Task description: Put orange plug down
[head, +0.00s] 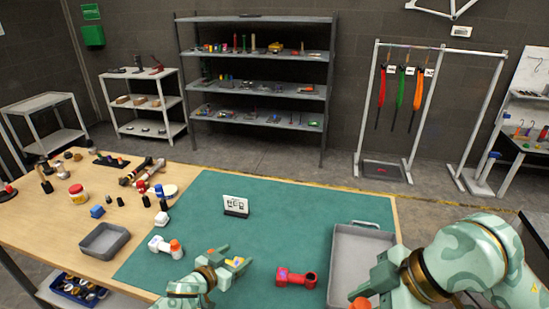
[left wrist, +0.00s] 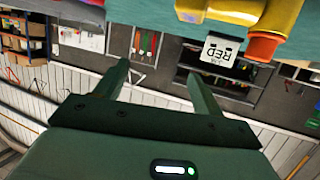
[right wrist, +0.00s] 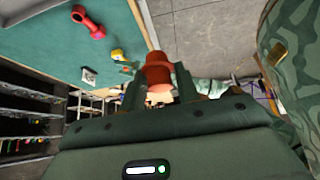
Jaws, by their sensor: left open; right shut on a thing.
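The orange plug (right wrist: 158,72) is between the fingers of my right gripper (right wrist: 155,85), which is shut on it. In the head view the plug (head: 360,303) shows at the bottom edge, below my right gripper, by the grey tray's near end. Whether it touches anything below is hidden.
A red part (head: 296,279) lies on the mat, left of the grey tray (head: 345,228). A white part with an orange end (head: 166,247) lies at left. A card stand (head: 236,206) is at the back. Another grey tray (head: 104,240) and several small items are on the wood.

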